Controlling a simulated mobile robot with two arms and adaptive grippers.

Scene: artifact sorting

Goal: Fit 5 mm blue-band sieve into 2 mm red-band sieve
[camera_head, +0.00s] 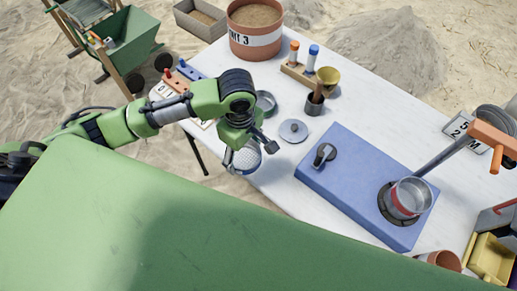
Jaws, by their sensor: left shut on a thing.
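My left gripper (246,148) hangs past the table's left front edge and is shut on the blue-band sieve (245,160). The sieve shows its pale mesh and a thin blue rim and looks tilted; the gripper hides part of it. The red-band sieve (409,198), a metal ring with a red band, sits on a dark round seat on the blue base (345,207), to the right of my gripper and well apart from it. My right gripper is not in view.
A round metal lid (293,130) lies on the white table (385,115) near my gripper. An orange-handled bar (465,137) rises behind the red-band sieve. Tube rack, brass funnel and sand bucket (255,38) stand farther back.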

